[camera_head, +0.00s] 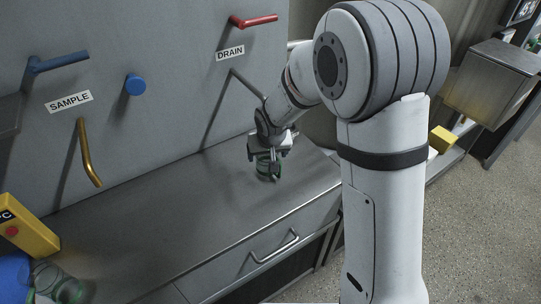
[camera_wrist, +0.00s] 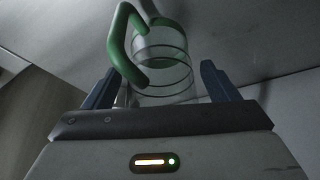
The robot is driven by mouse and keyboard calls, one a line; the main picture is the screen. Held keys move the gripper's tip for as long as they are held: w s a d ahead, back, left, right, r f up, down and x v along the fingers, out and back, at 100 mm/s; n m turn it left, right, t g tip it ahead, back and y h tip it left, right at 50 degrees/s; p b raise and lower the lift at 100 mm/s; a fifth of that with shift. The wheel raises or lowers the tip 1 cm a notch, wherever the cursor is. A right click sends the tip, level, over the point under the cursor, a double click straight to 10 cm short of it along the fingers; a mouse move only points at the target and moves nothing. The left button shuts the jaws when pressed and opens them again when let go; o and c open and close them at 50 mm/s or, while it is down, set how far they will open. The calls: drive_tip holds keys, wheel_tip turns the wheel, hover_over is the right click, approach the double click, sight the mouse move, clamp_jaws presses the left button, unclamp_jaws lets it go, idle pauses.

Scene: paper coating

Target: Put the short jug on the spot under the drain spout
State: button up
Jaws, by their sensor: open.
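A clear glass jug with a green handle (camera_wrist: 119,45) and green rim is in the wrist view, between the two blue fingers of my open gripper (camera_wrist: 155,78). The fingers stand apart on either side of it, with gaps to the glass. In the head view the jug (camera_head: 268,168) is on the steel counter below the DRAIN label (camera_head: 230,54), partly covered by my gripper (camera_head: 266,157). I cannot tell whether a marked spot lies under the jug.
A red lever (camera_head: 255,20) is above the DRAIN label. A blue lever (camera_head: 60,62), a blue knob (camera_head: 135,84) and a gold spout (camera_head: 88,155) are by the SAMPLE label. A yellow box (camera_head: 28,228) and another glass vessel (camera_head: 62,286) are lower left. The middle counter (camera_head: 170,225) is clear.

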drive_tip(key=v, duration=1)
drive_tip(key=s+d+r+m+g, duration=0.1)
drive_tip(key=s+d+r, duration=0.1)
drive_tip(key=s+d, duration=0.6)
drive_tip(key=s+d+r+m+g+h, duration=0.1)
drive_tip(key=s+d+r, duration=0.1)
drive_tip(key=s+d, duration=0.6)
drive_tip(key=s, duration=0.5)
drive_tip(key=shift+s+r, duration=0.2)
drive_tip(key=shift+r, duration=0.05)
drive_tip(key=shift+d, duration=0.1)
drive_tip(key=shift+s+r+p, duration=0.1)
drive_tip(key=shift+r+p, duration=0.45)
